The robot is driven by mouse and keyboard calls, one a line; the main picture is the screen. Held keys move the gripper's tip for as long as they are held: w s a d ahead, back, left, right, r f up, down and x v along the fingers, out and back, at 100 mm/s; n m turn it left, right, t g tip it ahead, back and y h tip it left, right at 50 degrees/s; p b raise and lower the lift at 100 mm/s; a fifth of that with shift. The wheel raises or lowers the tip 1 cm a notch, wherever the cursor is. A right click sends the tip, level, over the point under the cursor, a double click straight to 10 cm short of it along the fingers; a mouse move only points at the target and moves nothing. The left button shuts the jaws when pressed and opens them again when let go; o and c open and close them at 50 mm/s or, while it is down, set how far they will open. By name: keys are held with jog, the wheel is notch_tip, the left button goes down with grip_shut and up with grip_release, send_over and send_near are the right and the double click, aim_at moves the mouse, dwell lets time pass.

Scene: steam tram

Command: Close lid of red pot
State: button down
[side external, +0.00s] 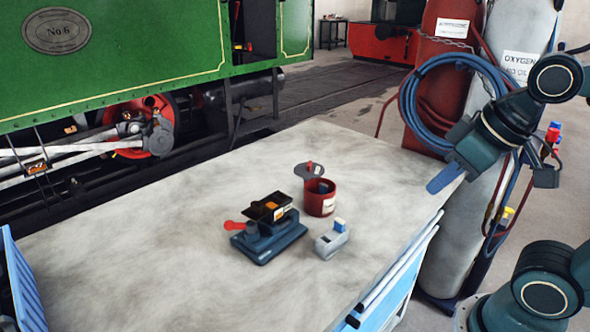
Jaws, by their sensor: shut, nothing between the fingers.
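The red pot (320,204) stands upright near the middle of the table. Its grey round lid (308,171) is open, tilted up at the pot's back left rim, with a small red knob on it. The pot's dark inside shows. My gripper (444,181) is at the table's right edge, well to the right of the pot and apart from it. Its blue fingers are shut with nothing between them.
A dark blue device (268,242) with a red handle stands left of the pot. A grey tape dispenser (331,241) with a blue top stands just in front of it. The table (130,220) is otherwise clear. Gas cylinders (435,70) with a blue hose stand behind my gripper.

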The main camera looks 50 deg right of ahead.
jog(key=w+r+n, duration=0.2)
jog(key=w+r, duration=0.4)
jog(key=w, duration=0.6)
jog(key=n+g+y, duration=0.2)
jog(key=n, duration=0.2)
send_over(301, 168)
notch_tip(301, 168, down, 15)
jog(key=shift+s+d, duration=0.2)
jog(key=shift+s, duration=0.05)
jog(key=shift+f, duration=0.2)
jog(key=shift+s+d+f, duration=0.1)
jog(key=shift+s+f, duration=0.05)
jog(key=shift+f, duration=2.15)
jog(key=shift+s+d+f, duration=0.1)
jog(key=shift+s+f, duration=0.05)
jog(key=shift+f, duration=2.1)
